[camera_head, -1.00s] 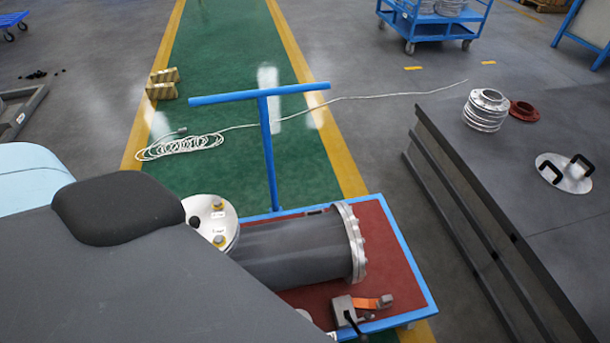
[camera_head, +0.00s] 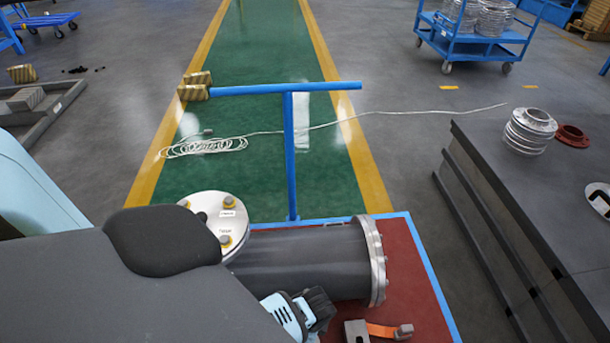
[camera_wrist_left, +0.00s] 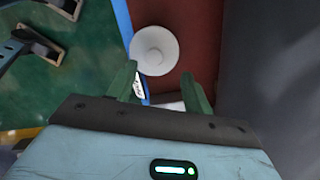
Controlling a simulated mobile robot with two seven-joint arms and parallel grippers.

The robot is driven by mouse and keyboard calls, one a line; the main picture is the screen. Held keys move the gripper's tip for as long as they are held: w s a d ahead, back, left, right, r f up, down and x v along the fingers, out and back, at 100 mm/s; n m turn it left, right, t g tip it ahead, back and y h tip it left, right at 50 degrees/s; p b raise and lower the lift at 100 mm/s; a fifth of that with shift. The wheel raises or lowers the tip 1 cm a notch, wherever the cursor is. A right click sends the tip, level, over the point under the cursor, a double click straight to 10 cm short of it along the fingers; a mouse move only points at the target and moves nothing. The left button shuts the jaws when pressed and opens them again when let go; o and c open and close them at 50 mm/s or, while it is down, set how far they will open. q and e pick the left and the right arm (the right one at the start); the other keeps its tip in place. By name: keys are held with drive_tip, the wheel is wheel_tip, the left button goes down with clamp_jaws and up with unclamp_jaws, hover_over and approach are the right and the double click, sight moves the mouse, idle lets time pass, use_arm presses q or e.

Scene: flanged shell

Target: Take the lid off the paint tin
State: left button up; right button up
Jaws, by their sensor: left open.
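I cannot identify a paint tin with certainty. In the left wrist view a round white disc with a raised centre (camera_wrist_left: 155,48) sits over the red cart deck, near its blue edge. It may be the tin's top. My left gripper (camera_wrist_left: 158,85) is open, its two green fingers apart, and the disc lies just beyond the fingertips. A pale strip shows between the fingers, too hidden to name. In the head view a light blue and black hand part (camera_head: 297,312) is over the cart by the dark pipe; its fingers are hidden. My right gripper is not in view.
The red-decked cart (camera_head: 410,255) carries a dark flanged pipe (camera_head: 300,262), a bolted round plate (camera_head: 222,218) and a clamp with an orange strap (camera_head: 380,330). The cart's blue handle (camera_head: 290,160) stands up behind. A dark table (camera_head: 560,210) is at right.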

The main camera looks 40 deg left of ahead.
use_arm(q)
drive_tip(key=shift+f, duration=0.8)
drive_tip(key=f, duration=0.1)
drive_tip(key=f+b, duration=0.2)
drive_tip(key=f, duration=0.1)
drive_tip(key=shift+s+d, duration=0.3)
drive_tip(key=shift+s, duration=0.1)
drive_tip(key=shift+f+b, duration=0.4)
drive_tip(key=shift+b, duration=0.05)
drive_tip(key=shift+a+f, duration=0.1)
drive_tip(key=shift+f, duration=0.1)
drive_tip(key=shift+c, duration=0.2)
drive_tip(key=c, duration=0.9)
drive_tip(key=shift+c, duration=0.7)
